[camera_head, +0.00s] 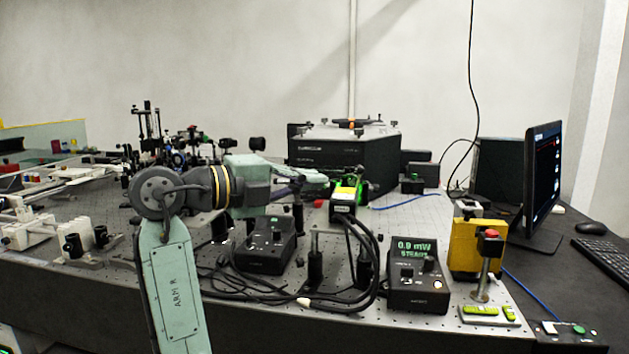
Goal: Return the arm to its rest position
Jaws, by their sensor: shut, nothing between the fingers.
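My pale green arm, marked "ARM R" (176,285), rises from the lower left edge of the bench. It bends at a dark round joint (158,190) and reaches right over the bench. My gripper (318,177) is at the right end of the arm, small in the picture, shut and empty. It is just left of a yellow and black sensor head (344,199) on a post. I cannot tell whether they touch. The arm hides part of the bench behind it.
A power meter (418,275) reads "0.9 mW STEADY". A black control box (265,246), loose cables, and a yellow box (478,247) behind a red button post (490,237) crowd the front. A laser housing (343,150) and monitor (541,185) stand behind. Optics (180,150) fill the back left.

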